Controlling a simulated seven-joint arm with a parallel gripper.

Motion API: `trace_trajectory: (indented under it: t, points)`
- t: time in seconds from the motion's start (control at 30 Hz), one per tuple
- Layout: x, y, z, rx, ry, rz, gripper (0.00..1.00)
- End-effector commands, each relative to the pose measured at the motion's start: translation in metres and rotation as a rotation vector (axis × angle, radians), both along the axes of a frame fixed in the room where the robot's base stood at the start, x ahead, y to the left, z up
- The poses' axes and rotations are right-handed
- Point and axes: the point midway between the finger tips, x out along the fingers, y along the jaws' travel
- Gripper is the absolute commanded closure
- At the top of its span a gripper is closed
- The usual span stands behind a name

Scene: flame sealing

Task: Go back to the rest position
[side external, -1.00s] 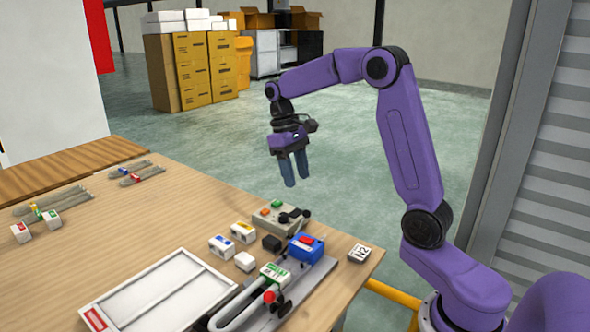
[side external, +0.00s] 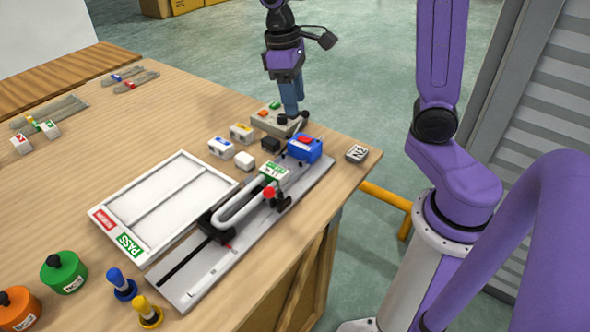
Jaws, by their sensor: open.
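The task names no object.
A rail fixture (side external: 180,285) carries a blue box (side external: 304,148) and a white curved tube (side external: 240,205). A white tray (side external: 150,175) lies beside it. Small blocks (side external: 220,147) sit near the control box. Orange and green jars (side external: 64,271) stand at lower left.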

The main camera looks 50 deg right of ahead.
Motion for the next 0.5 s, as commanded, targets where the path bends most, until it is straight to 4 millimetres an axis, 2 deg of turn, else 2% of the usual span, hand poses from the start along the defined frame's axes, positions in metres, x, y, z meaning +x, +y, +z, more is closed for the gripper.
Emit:
trace_trajectory:
  t: [0.03, 0.2, 0.5]
  points:
    - [-0.014, 0.009, -0.001, 0.005, -0.012, 0.052, 0.51]
    - [-0.059, 0.031, -0.008, 0.025, -0.047, 0.206, 0.51]
    - [-0.143, 0.047, -0.025, 0.076, -0.102, 0.481, 0.51]
